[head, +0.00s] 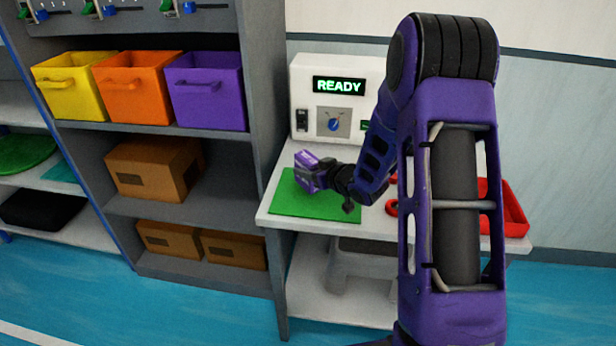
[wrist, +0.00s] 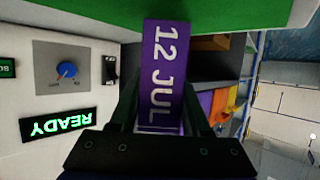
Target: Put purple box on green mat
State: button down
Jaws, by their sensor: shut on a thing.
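The purple box (wrist: 163,62) carries the white text "12 JUL" and sits between the two fingers of my gripper (wrist: 162,100) in the wrist view. In the head view my gripper (head: 325,178) is shut on the purple box (head: 306,168). Both are over the upper middle part of the green mat (head: 300,205), which lies on the white table. In the wrist view the mat (wrist: 90,14) runs along the top, and the box's far end meets its edge in the picture. I cannot tell whether the box touches the mat.
A white machine (head: 310,80) reading "READY" stands behind the mat. A red tray (head: 513,210) is at the right of the table, partly behind my arm. A grey shelf at left holds yellow (head: 68,90), orange (head: 138,90) and purple (head: 207,95) bins and cardboard boxes (head: 155,168).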

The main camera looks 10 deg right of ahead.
jog(key=shift+f, duration=0.85)
jog(key=shift+f, duration=0.15)
jog(key=shift+c, duration=1.8)
grip_release()
jog(key=shift+s+d+r, duration=0.1)
jog(key=shift+s+r, duration=0.05)
jog(key=shift+r, duration=0.15)
jog(key=p+v, duration=0.1)
jog(key=v, duration=1)
jog(key=shift+s, duration=0.25)
jog(key=shift+d, duration=0.15)
